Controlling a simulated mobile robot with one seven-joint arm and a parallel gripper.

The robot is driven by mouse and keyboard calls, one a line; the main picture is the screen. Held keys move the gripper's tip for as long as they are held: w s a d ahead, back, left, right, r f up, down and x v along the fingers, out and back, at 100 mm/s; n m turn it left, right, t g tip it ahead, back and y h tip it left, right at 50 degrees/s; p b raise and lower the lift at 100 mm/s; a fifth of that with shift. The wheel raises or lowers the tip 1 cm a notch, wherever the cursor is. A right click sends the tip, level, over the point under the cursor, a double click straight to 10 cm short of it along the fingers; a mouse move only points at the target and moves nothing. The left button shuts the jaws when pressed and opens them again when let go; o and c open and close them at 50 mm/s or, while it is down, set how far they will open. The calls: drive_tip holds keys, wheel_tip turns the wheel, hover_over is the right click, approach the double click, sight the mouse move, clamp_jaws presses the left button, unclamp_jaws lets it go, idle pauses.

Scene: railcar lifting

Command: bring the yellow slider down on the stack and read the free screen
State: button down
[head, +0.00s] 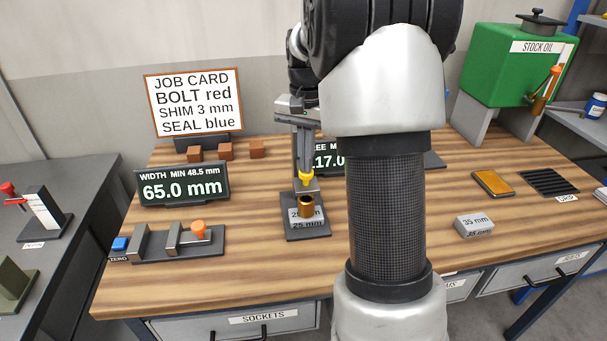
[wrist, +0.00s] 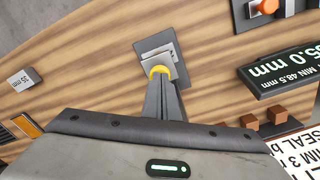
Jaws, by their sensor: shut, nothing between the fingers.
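The yellow slider (head: 306,179) is on the upright gauge in the middle of the bench. It sits above a copper-coloured piece (head: 306,206), with a small gap visible between them. That piece stands on a grey block (head: 305,219) marked 25 mm, on the gauge's dark base. My gripper (head: 304,170) is shut and empty, pointing down with its fingertips at the slider's top; I cannot tell if they touch. The wrist view shows the yellow slider (wrist: 160,71) at the fingertips.
The width screen (head: 182,185) reads 65.0 mm, behind a gauge with an orange knob (head: 198,230). A 35 mm block (head: 474,225) lies on the right, near an amber tray (head: 493,183). The job card (head: 194,103) stands behind. The bench's front middle-left is clear.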

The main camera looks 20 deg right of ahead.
drive_tip(key=shift+f+b, duration=1.05)
drive_tip(key=shift+f, duration=0.85)
drive_tip(key=shift+r, duration=0.1)
drive_tip(key=shift+r+p, duration=4.4)
drive_tip(key=shift+r, duration=0.55)
